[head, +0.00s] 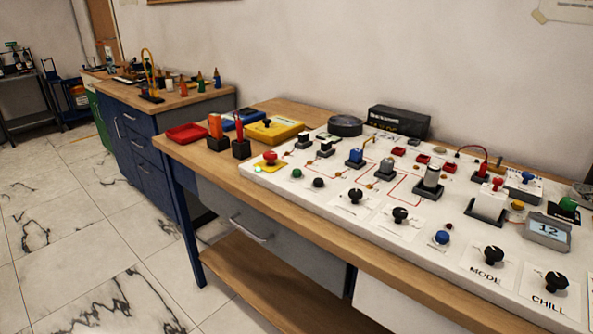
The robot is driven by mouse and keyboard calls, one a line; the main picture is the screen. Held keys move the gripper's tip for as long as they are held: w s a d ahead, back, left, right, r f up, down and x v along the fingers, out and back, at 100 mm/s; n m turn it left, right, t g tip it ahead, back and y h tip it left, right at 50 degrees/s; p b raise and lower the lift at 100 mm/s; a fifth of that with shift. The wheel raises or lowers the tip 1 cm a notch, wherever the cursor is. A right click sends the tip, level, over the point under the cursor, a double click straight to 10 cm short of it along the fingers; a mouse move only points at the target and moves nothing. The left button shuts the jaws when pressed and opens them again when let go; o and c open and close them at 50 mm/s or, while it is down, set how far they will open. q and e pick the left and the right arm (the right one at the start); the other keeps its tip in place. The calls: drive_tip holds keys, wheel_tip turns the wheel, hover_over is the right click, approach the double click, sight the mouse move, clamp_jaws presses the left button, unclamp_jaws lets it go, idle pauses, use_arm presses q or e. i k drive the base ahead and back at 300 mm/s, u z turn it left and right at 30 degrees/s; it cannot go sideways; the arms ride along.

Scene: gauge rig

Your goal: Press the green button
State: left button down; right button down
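A small round green button (296,173) sits on the white panel (330,215) near its left front edge, to the left of a black knob (318,183). A second green piece, a larger cap (568,203), stands on a black base at the panel's far right; I cannot tell whether it is a button. Neither of my grippers shows in this view.
A red mushroom button (270,156) on a yellow plate is left of the small green button. A blue button (442,237), a display reading 12 (547,230) and knobs labelled MODE (494,254) and CHILL (556,281) are to the right. Floor at left is clear.

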sight(295, 172)
drive_tip(key=u, duration=2)
drive_tip(key=i, duration=1.7)
drive_tip(key=z, duration=2.7)
drive_tip(key=i, duration=0.2)
drive_tip(key=z, duration=0.15)
